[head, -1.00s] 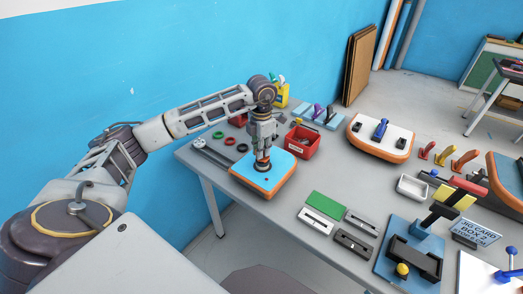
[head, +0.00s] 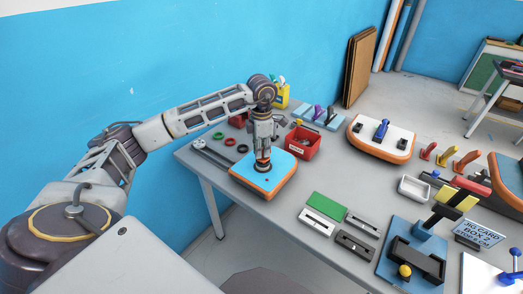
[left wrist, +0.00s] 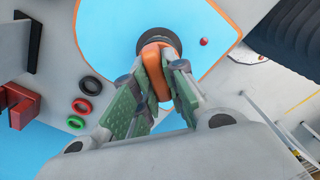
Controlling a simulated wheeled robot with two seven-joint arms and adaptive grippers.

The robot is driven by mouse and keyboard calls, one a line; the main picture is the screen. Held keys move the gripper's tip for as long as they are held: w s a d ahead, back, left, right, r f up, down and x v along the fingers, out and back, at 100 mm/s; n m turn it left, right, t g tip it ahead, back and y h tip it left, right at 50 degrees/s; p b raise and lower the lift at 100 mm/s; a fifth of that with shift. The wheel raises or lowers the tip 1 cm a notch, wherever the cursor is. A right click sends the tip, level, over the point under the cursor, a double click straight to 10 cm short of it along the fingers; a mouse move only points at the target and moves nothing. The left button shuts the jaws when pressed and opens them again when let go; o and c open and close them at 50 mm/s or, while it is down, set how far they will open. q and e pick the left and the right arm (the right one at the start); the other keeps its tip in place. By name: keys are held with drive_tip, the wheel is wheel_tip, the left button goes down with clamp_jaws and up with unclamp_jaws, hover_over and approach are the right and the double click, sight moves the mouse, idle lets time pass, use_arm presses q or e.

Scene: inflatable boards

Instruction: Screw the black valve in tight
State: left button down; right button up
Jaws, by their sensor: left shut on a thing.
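The blue board piece with an orange edge (head: 283,171) lies flat on the grey table. The black round valve (left wrist: 172,42) sits in its blue face and is partly covered by my left gripper in the head view. My left gripper (head: 263,161) points straight down over the valve. In the left wrist view its green-padded fingers (left wrist: 158,84) are shut on an upright orange grip (left wrist: 154,68), which stands over the black valve. I cannot tell whether the orange grip is a separate tool or part of the valve. My right gripper is not in view.
Red, black and green rings (left wrist: 90,85) lie beside the board. A red bin (head: 301,143) stands close behind it. A green plate (head: 326,206) and slotted blocks lie to the right, with a blue clamp fixture (head: 412,250) beyond. The table just right of the board is clear.

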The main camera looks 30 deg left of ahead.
use_arm(q)
drive_tip(key=shift+m+b, duration=0.35)
drive_tip(key=shift+m, duration=0.95)
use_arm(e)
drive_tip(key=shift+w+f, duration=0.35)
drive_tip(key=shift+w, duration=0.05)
use_arm(q)
drive_tip(key=shift+w+a+m+b, duration=0.1)
drive_tip(key=shift+m+b, duration=0.35)
drive_tip(key=shift+m, duration=1.25)
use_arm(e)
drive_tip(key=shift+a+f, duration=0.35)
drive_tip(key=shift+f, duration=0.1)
use_arm(q)
drive_tip(key=shift+m, duration=0.6)
drive_tip(key=shift+m+b, duration=0.4)
drive_tip(key=shift+m, duration=0.7)
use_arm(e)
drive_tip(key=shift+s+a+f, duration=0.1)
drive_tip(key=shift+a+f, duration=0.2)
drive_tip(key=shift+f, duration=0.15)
use_arm(q)
drive_tip(key=shift+w+m, duration=0.1)
drive_tip(key=shift+m, duration=0.2)
